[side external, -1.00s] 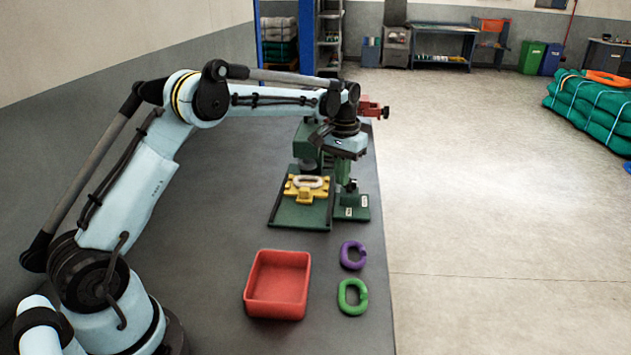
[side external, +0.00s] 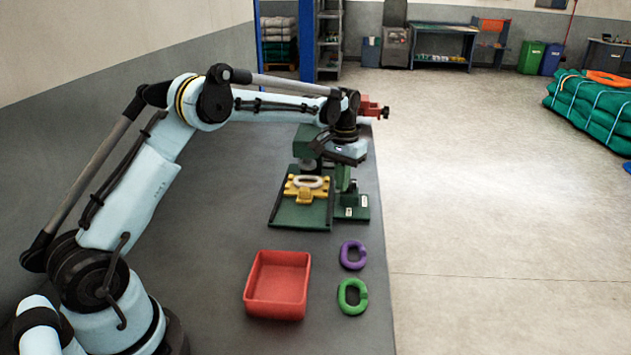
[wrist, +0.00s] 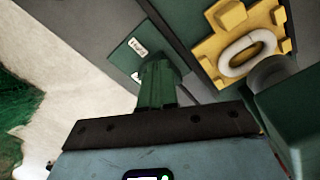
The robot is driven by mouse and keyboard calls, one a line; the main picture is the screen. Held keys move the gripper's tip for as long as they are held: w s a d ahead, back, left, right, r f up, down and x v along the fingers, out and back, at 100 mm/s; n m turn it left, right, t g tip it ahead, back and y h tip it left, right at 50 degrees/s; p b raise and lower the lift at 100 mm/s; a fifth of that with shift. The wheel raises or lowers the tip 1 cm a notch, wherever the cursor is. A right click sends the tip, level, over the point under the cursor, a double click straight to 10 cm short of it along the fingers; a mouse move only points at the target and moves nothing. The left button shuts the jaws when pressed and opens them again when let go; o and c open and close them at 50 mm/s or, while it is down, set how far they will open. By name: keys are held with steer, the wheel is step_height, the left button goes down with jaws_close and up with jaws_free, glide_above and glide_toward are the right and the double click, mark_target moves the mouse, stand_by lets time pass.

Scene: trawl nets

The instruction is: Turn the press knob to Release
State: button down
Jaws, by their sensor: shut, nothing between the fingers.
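The green control box (side external: 351,206) with small white labels stands at the right front of the press. In the wrist view my gripper's fingertips (wrist: 160,68) lie right at the labels. The green press (side external: 306,145) has a yellow fixture (side external: 304,197) holding a pale ring (side external: 309,182).
A red tray (side external: 278,284) stands on the grey bench (side external: 215,235) in front of the press. A purple link (side external: 352,255) and a green link (side external: 352,297) lie to its right, near the bench edge. A red part (side external: 373,108) sits at the far end.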

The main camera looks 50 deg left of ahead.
steer(key=shift+w+d, duration=0.15)
steer(key=shift+d, duration=0.1)
steer(key=shift+s+d+r, duration=0.1)
steer(key=shift+s+r, duration=0.05)
steer(key=shift+s, duration=0.3)
steer(key=shift+r, duration=2.9)
